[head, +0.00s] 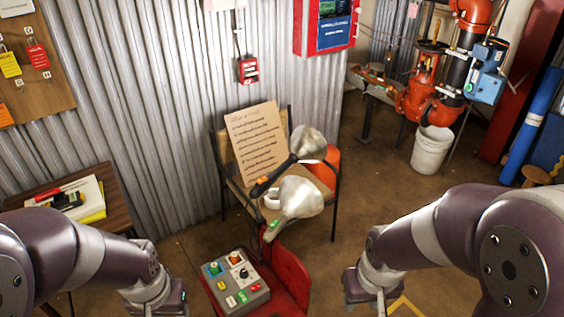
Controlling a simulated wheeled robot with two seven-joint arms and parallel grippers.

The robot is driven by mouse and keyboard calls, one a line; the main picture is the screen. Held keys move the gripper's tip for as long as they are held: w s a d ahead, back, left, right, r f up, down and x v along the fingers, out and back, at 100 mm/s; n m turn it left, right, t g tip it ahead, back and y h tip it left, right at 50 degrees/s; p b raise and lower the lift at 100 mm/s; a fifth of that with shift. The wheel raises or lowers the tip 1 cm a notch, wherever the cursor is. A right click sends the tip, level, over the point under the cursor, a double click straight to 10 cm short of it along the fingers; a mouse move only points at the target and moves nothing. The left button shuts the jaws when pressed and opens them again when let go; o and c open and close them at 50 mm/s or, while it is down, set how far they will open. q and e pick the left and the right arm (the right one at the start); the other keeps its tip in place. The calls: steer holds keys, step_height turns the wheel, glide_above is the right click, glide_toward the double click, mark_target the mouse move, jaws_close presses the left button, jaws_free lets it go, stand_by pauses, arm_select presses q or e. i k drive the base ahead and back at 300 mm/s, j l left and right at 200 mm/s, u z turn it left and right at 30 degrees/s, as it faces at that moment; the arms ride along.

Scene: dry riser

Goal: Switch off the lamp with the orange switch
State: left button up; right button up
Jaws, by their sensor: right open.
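A lamp with a silver bell-shaped head (309,143) and a dark handle lies on the chair. A small orange part, which looks like its switch (262,180), sits at the handle's lower left end. A second silver-headed lamp (301,196) lies in front of it, with a green part at its lower end. My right gripper (380,306) is at the bottom edge, open, below and right of the lamps. My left gripper (165,306) is at the bottom left, its fingers cut off by the frame. Both are well apart from the lamps.
The chair (334,205) also bears a written board (255,142), a white roll and an orange object. A grey control box (237,282) with coloured buttons sits on a red seat in front. A side table (116,200) stands left.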

mark_target(260, 181)
steer(key=j, duration=0.45)
steer(key=i+j+z, duration=0.1)
steer(key=j, duration=0.3)
steer(key=i+j+z, duration=0.2)
steer(key=i+j, duration=1.1)
steer(key=j, duration=0.1)
